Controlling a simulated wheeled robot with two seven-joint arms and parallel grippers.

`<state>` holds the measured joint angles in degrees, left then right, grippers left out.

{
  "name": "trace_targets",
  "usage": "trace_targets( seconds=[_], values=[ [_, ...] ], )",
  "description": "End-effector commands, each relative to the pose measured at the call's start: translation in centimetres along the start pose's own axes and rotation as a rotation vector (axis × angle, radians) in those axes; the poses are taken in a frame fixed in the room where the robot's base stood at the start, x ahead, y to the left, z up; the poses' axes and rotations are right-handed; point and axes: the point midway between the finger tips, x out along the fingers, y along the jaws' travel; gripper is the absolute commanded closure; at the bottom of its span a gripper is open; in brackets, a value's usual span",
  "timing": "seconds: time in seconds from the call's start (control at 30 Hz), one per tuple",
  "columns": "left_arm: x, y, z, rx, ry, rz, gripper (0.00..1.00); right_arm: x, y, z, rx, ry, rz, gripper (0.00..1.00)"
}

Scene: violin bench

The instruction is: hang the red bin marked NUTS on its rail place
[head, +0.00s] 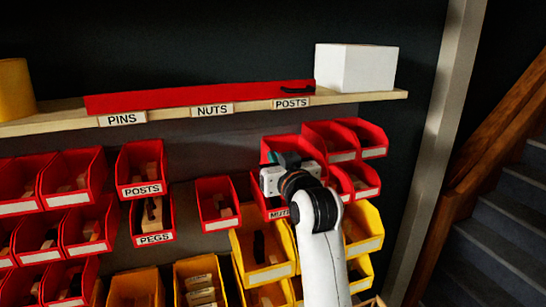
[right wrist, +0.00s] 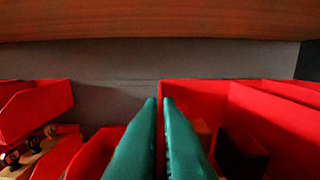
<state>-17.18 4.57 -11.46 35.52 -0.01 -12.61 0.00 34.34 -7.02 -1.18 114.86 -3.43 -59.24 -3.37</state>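A red bin (head: 281,146) is at my right gripper (head: 285,163). Its front label is partly covered by my arm and hard to read; only letters like "NUT" or "MUT" show. In the right wrist view my right gripper's green fingers (right wrist: 160,105) are close together with the thin red side wall of a bin (right wrist: 190,92) between them. The bin reaches to the right of the fingers, with dark contents. A shelf label NUTS (head: 212,110) sits above a bare grey panel (head: 208,150). My left gripper is not in view.
Red bins marked POSTS (head: 141,190) and PEGS (head: 155,239) hang left of the bare panel. An unmarked red bin (head: 219,223) hangs below it. Yellow bins (head: 265,274) are lower. The wooden shelf (head: 375,96) with a white box (head: 355,68) overhangs the bins.

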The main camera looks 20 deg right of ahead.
Motion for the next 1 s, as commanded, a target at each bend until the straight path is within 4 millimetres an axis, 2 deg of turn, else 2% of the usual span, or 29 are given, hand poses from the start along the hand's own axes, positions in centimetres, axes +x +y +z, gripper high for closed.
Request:
trace_targets(
  seconds=[1.0],
  values=[
    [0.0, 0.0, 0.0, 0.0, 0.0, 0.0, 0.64, -6.2, 0.0, 0.0, 0.0, -0.001, 0.0, 1.0]
  ],
)
